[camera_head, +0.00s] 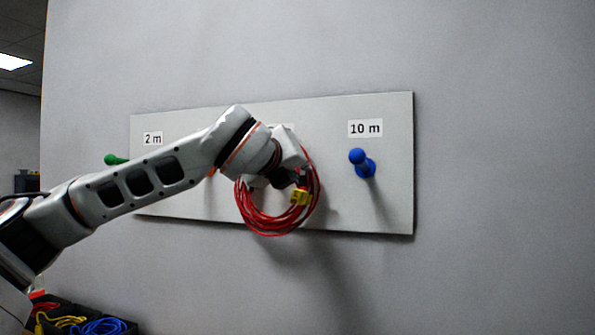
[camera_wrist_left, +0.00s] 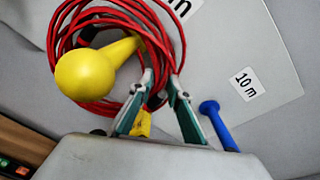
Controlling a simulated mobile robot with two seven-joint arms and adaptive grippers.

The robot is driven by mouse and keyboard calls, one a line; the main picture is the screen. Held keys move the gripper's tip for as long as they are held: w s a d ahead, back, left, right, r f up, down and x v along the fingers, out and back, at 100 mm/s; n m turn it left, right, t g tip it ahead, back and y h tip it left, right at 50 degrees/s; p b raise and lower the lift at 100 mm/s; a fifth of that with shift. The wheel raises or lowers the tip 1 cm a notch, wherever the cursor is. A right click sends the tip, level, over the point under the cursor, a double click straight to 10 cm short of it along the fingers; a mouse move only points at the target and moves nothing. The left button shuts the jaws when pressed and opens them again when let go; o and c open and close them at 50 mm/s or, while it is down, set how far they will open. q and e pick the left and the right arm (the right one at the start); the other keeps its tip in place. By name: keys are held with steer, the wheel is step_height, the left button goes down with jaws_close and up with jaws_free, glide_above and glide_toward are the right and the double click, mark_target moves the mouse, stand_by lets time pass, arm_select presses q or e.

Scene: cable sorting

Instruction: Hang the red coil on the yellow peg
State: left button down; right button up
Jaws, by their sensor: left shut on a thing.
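The red coil (camera_head: 270,228) hangs from my left gripper (camera_head: 298,180) in front of the middle of the board in the head view. A small yellow piece (camera_head: 300,197) shows at the coil, just below the fingers. In the left wrist view, the gripper (camera_wrist_left: 162,84) is shut on one side of the red coil (camera_wrist_left: 176,48). The yellow peg (camera_wrist_left: 84,76) shows its round head close to the camera, and its stem appears to run through the coil's loop. I cannot tell whether the coil rests on it. In the head view my arm hides the peg.
The pale board (camera_head: 395,208) on the wall also bears a blue peg (camera_head: 360,163) under the 10 m label (camera_head: 365,128) and a green peg (camera_head: 115,160) near the 2 m label (camera_head: 152,138). Yellow cable (camera_head: 62,321) and blue cable (camera_head: 103,327) lie low at the left.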

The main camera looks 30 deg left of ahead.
arm_select(q)
steer(key=shift+r, duration=0.1)
steer(key=c, duration=1.8)
jaws_free()
steer(key=v, duration=1.2)
steer(key=shift+s, duration=0.1)
